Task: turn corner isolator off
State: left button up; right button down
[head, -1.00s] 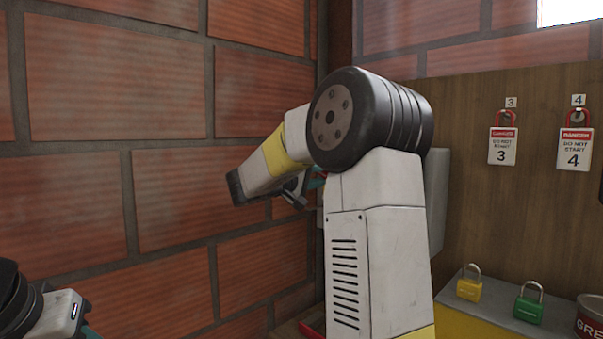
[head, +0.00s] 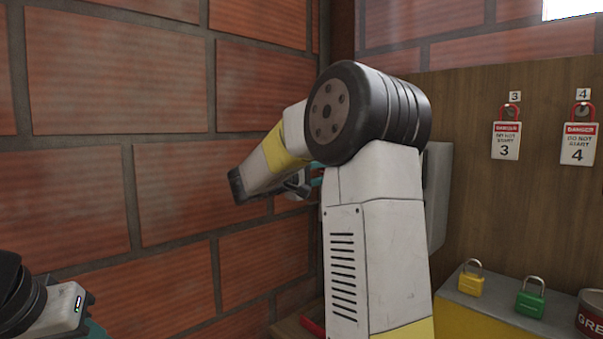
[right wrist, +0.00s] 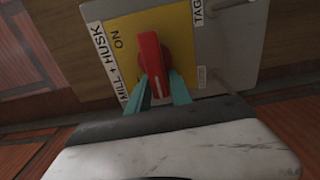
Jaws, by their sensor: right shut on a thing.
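The isolator's red handle (right wrist: 152,58) stands on a yellow plate (right wrist: 184,28) in the right wrist view. The plate is marked ON to the left of the handle, with a MILL + HUSK label (right wrist: 112,65) along its edge. The handle's long side runs up and down in that picture, with ON beside it. My right gripper (right wrist: 158,88) is shut on the handle, one teal finger on each side. In the head view my right arm hides the handle and most of the grey box (head: 437,190). Only a teal bit of my left gripper (head: 94,328) shows at the lower left.
Brick walls meet at the corner close to my right arm. A wooden board (head: 480,190) at the right carries danger tags 3 (head: 506,140) and 4 (head: 578,143).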

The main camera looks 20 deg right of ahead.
jog(key=shift+s+d+f+g, duration=0.15)
jog(key=shift+s+d+g, duration=0.15)
jog(key=shift+d, duration=0.05)
jog(key=c, duration=1.5)
grip_release()
jog(key=shift+o, duration=1.1)
jog(key=shift+s, duration=0.15)
jog(key=shift+a, duration=0.2)
jog(key=v, duration=0.7)
jog(key=shift+s+a, duration=0.15)
jog(key=shift+a, duration=0.05)
